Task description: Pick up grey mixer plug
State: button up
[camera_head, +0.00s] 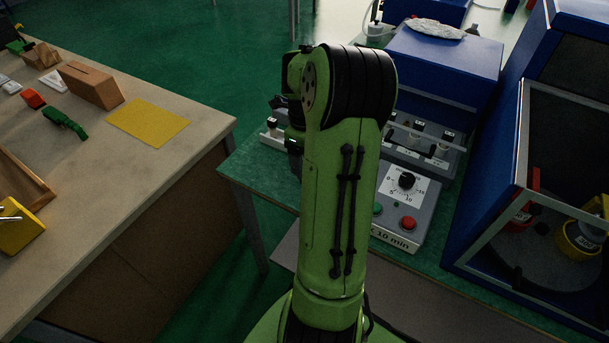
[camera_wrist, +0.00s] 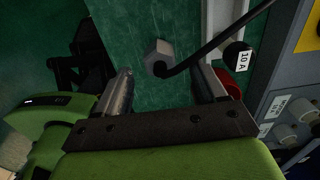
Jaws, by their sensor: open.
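The grey mixer plug (camera_wrist: 158,55) shows in the wrist view as a small grey block with a dark round end. It is beyond my fingertips and roughly between them, over the green bench top. A black rod or cable runs from beside it to the upper right. My gripper (camera_wrist: 166,72) is open, with one finger on each side and nothing between them. I cannot tell exactly how far the plug is from the fingertips. In the head view my green arm hides the gripper, and I cannot make out the plug there.
A grey control box (camera_head: 408,210) with knobs stands on the green bench. A blue cabinet (camera_head: 490,190) stands at right, a wooden-topped table (camera_head: 150,170) at left.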

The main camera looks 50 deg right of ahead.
notch_tip(320, 180, down, 4)
jog(key=shift+f+b, duration=0.1)
jog(key=shift+b, duration=0.55)
jog(key=shift+r, duration=0.2)
jog(key=shift+c, duration=0.4)
jog(key=c, duration=1)
